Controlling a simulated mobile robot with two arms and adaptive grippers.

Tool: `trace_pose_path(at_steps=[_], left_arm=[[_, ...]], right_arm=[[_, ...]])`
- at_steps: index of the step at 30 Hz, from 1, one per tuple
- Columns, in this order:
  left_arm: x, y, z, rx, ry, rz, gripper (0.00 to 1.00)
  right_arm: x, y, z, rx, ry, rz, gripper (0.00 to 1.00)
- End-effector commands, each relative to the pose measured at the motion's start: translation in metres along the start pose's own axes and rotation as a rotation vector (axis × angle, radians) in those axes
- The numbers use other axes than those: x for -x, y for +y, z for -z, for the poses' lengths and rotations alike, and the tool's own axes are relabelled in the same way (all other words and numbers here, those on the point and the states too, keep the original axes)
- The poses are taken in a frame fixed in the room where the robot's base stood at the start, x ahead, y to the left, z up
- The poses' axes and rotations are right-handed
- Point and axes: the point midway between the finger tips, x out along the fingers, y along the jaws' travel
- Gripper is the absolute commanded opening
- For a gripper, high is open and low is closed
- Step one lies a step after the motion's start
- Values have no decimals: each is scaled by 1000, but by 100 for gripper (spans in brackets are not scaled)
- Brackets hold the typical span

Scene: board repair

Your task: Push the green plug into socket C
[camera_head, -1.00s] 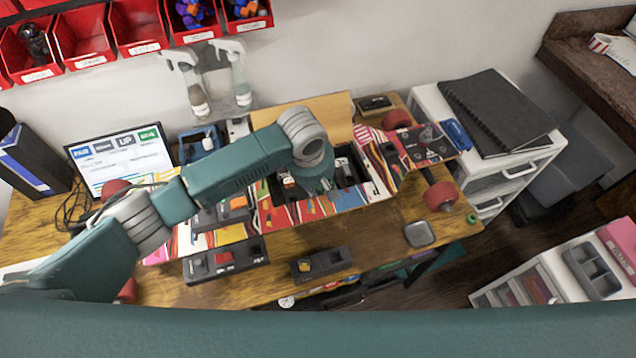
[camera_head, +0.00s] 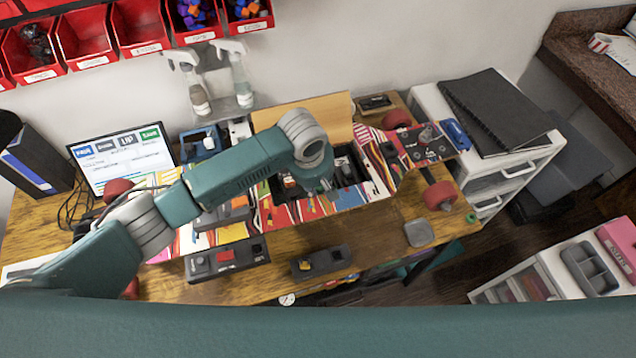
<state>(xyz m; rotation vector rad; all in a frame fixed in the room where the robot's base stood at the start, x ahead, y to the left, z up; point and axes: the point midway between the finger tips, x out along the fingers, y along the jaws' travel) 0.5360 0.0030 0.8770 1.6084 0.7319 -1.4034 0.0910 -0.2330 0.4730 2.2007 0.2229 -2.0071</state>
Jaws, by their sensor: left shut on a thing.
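A patterned skateboard deck (camera_head: 290,213) lies upside down across the wooden table, with an open dark compartment (camera_head: 347,165) in its middle. My left gripper (camera_head: 318,188) is at the left part of this compartment, pointing down, mostly hidden under my wrist. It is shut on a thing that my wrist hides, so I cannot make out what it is. I cannot pick out the green plug or socket C, or read any socket label. My right gripper is not in view.
Dark trays with switches stand at the front, one with a red part (camera_head: 227,257) and one with a yellow part (camera_head: 322,262). A grey square pad (camera_head: 419,233) and a small green ring (camera_head: 471,218) lie at the right. A monitor (camera_head: 122,158) stands at the left.

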Motion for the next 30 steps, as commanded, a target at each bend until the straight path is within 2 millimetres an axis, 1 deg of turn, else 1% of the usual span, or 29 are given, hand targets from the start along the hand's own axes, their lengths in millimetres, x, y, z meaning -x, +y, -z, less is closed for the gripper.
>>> trace_pose_path(at_steps=[30], left_arm=[[-9,-6,-3,-1,-5,12,2]], right_arm=[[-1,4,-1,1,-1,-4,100]])
